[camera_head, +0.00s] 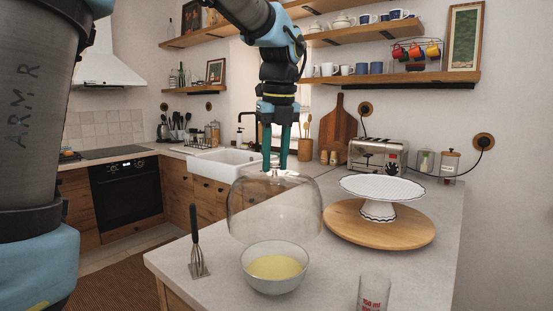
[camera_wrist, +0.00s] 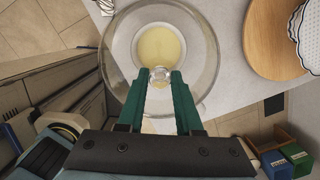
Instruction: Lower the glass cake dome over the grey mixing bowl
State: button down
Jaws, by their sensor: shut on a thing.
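The clear glass cake dome (camera_head: 243,205) hangs upright by its knob from my gripper (camera_head: 276,162) in the head view. The green fingers are shut on the knob; they also show in the wrist view (camera_wrist: 160,78). The grey mixing bowl (camera_head: 272,287), holding something pale yellow, stands on the counter below the dome. The dome's lower edge looks a little above or level with the bowl's rim; the exact gap is hard to tell. In the wrist view the bowl (camera_wrist: 198,47) shows through the glass, inside the dome's wider outline (camera_wrist: 112,70).
A white cake stand (camera_head: 379,211) is on a round wooden board (camera_head: 345,233) at the right. A white sink (camera_head: 222,168) lies behind.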

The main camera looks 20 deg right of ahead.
aim_at(278, 178)
jog(key=shift+f+b, duration=1.8)
jog(key=shift+b, duration=0.05)
notch_tip(278, 178, down, 10)
jog(key=b, duration=0.5)
jog(key=shift+f+b, duration=0.45)
jog(key=shift+f, duration=0.75)
jog(key=shift+f+b, duration=0.3)
jog(key=c, duration=0.5)
grip_release()
jog(key=r, duration=0.3)
jog(key=s+r, duration=0.1)
jog(key=r, duration=0.6)
jog(key=shift+s+r, duration=0.25)
jog(key=shift+r, duration=0.1)
